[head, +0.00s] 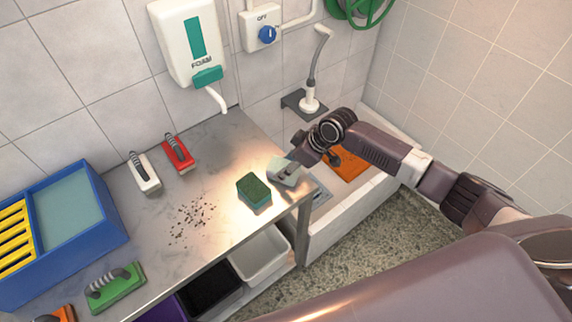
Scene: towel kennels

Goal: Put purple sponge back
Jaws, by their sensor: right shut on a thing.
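My right gripper (291,171) reaches in from the right and is at the right end of the metal table. It is shut on a pale grey-green block (281,172), partly hidden by the fingers. I cannot tell whether this block is the sponge of the task, as no purple shows on it. A sponge with a dark green top and teal side (254,191) lies on the table just left of the gripper, apart from it. A purple bin (167,309) shows in part below the table's front edge. My left gripper is not in view.
The metal table (150,215) holds dark crumbs (192,220), white (144,173), red (178,153) and green (114,287) brushes, and a blue tray (105,243). Black (209,288) and white (262,256) bins stand below. An orange mat (350,168) lies in the trough at right.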

